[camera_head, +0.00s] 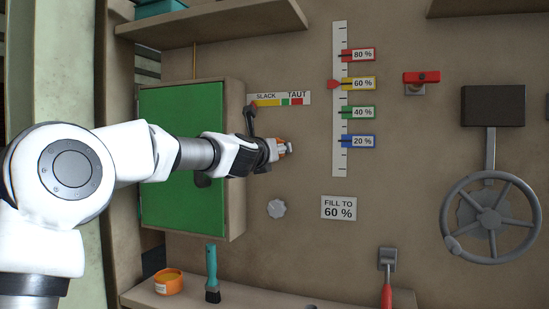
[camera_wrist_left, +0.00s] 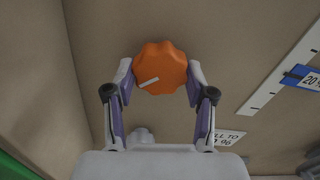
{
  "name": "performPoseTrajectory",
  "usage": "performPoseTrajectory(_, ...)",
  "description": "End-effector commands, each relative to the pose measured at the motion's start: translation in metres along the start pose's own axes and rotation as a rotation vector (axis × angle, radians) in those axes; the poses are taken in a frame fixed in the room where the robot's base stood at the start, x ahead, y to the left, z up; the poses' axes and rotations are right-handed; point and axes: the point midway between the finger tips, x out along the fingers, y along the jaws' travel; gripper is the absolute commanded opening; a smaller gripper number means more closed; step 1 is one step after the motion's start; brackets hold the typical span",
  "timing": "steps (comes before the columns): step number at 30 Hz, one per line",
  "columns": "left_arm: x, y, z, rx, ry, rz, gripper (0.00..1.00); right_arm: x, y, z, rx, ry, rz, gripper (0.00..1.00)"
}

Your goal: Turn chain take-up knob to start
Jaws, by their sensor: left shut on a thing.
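The orange lobed knob (camera_wrist_left: 160,68) sits on the brown wall panel, with a white mark on its face pointing to the lower left in the left wrist view. My left gripper (camera_wrist_left: 160,78) is shut on this knob, one finger on each side. In the head view the left gripper (camera_head: 284,148) reaches the panel from the left, and only a little orange of the knob shows; any label around it is hidden. A SLACK–TAUT scale (camera_head: 281,98) is above the gripper. My right gripper is in neither view.
A grey knob (camera_head: 277,208) is just below my left gripper. A green-doored box (camera_head: 180,190) stands behind my left arm. A level scale (camera_head: 340,110), a FILL TO 60 % sign (camera_head: 339,208) and a handwheel (camera_head: 490,218) are to the right. A shelf below holds a brush (camera_head: 212,270).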

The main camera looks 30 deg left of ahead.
Motion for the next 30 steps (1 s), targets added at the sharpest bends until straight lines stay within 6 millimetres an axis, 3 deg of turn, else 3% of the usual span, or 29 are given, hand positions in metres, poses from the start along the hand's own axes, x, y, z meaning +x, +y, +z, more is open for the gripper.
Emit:
performPoseTrajectory(19, 0.0008, -0.0007, -0.0039, -0.060, 0.007, -0.001, 0.20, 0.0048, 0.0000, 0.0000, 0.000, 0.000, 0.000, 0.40)
performPoseTrajectory(20, 0.0008, -0.0007, -0.0040, -0.060, 0.007, -0.001, 0.61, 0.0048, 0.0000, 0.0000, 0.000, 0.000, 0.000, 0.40)
performPoseTrajectory(21, 0.0007, -0.0007, -0.0039, -0.060, 0.007, -0.002, 0.76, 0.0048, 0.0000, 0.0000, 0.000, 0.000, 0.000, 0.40)
performPoseTrajectory(22, 0.0007, -0.0007, -0.0037, -0.060, 0.007, -0.001, 0.80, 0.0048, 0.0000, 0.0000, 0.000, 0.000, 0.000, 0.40)
performPoseTrajectory(30, 0.0004, -0.0005, -0.0018, -0.059, 0.003, 0.000, 0.80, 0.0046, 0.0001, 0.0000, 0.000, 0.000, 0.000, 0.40)
